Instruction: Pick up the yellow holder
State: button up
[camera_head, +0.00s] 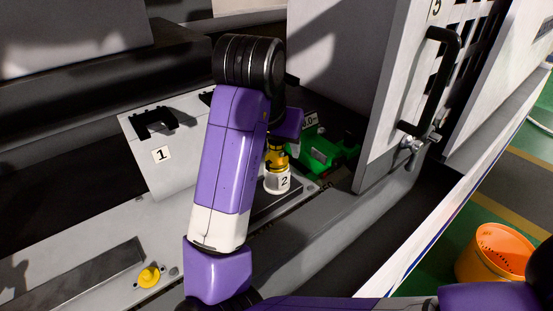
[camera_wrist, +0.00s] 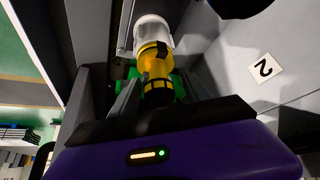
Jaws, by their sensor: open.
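In the head view my gripper is mostly hidden by my arm.
A green block (camera_head: 325,150) stands close behind the holder. A white door (camera_head: 400,70) with a black handle is at the right. A grey bracket marked 1 (camera_head: 160,172) with a black fork is at the left. A yellow knob (camera_head: 150,276) sits at the front, an orange bucket (camera_head: 490,252) on the floor.

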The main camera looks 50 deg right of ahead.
grip_shut()
dwell(0.3)
notch_tip(320, 180, up, 10)
jog(key=shift+r+p, duration=0.1)
jog(key=shift+p, duration=0.5)
jog(key=c, duration=0.6)
grip_release()
jog(key=shift+c, duration=0.2)
grip_shut()
